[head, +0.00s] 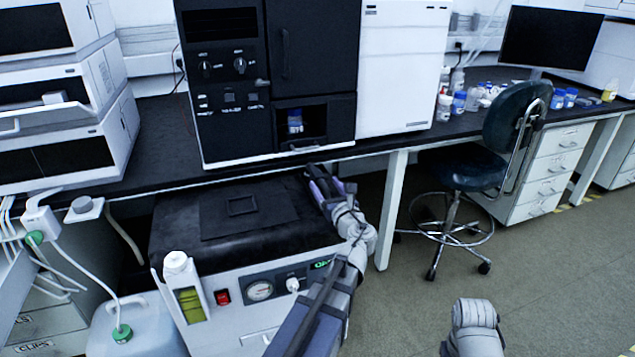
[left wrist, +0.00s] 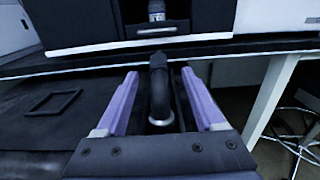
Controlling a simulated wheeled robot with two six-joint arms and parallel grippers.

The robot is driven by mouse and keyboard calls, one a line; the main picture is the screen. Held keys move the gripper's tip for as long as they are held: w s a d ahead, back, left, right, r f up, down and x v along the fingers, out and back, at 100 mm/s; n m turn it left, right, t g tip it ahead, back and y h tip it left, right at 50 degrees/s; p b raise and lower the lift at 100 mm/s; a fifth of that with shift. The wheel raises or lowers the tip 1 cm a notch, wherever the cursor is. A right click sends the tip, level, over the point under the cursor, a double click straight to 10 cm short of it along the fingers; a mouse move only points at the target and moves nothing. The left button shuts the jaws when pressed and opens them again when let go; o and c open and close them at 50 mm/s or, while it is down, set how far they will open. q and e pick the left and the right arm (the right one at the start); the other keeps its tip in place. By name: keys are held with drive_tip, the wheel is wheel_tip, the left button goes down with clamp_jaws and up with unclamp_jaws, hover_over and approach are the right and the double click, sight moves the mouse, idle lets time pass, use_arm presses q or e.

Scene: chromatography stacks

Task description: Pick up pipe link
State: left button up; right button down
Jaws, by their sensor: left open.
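The pipe link (left wrist: 159,88) is a black, upright bent tube with a pale metal ring at its base, in the middle of the left wrist view. My left gripper (left wrist: 160,76) is open, with one purple finger on each side of the pipe link and visible gaps between. In the head view my left gripper (head: 321,182) is at the right rear of the black-topped pump unit (head: 210,225), just below the bench edge. The pipe link is mostly hidden or too dark to make out there. My right gripper is out of view.
The black bench (head: 165,135) edge runs just above and behind my left gripper, with a black-and-white instrument (head: 230,110) on it. A white table leg (head: 391,215) stands close to the right. A stool (head: 465,165) is farther right.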

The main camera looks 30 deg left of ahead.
sight(320, 179)
use_arm(q)
drive_tip(key=shift+f+x, duration=0.2)
drive_tip(key=shift+x, duration=2.7)
drive_tip(key=shift+s, duration=0.15)
clamp_jaws()
